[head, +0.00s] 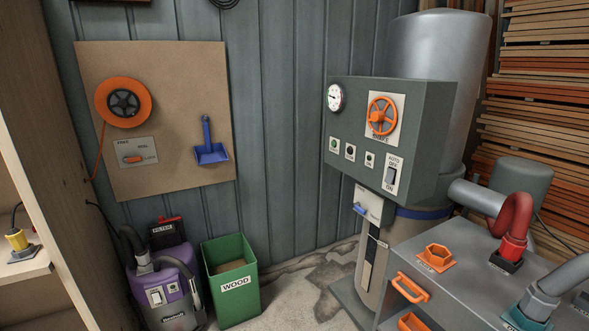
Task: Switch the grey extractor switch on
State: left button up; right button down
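A grey switch (390,177) sits on a white plate at the lower right of the front of a grey-green control box (430,122). The plate reads AUTO and OFF above the switch and ON below it. The switch's exact position is too small to tell. The box is fixed to the front of a tall grey cylinder (443,50), right of the middle of the head view. Neither of my grippers is in view, and nothing covers the switch.
The box also carries a gauge (335,97), an orange handwheel (382,115) and small buttons. A grey bench (470,285) with pipes stands at the lower right. A purple vacuum (165,285) and a green WOOD bin (232,285) stand at the left.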

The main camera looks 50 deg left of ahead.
aim_at(389, 179)
jog(key=u, duration=0.95)
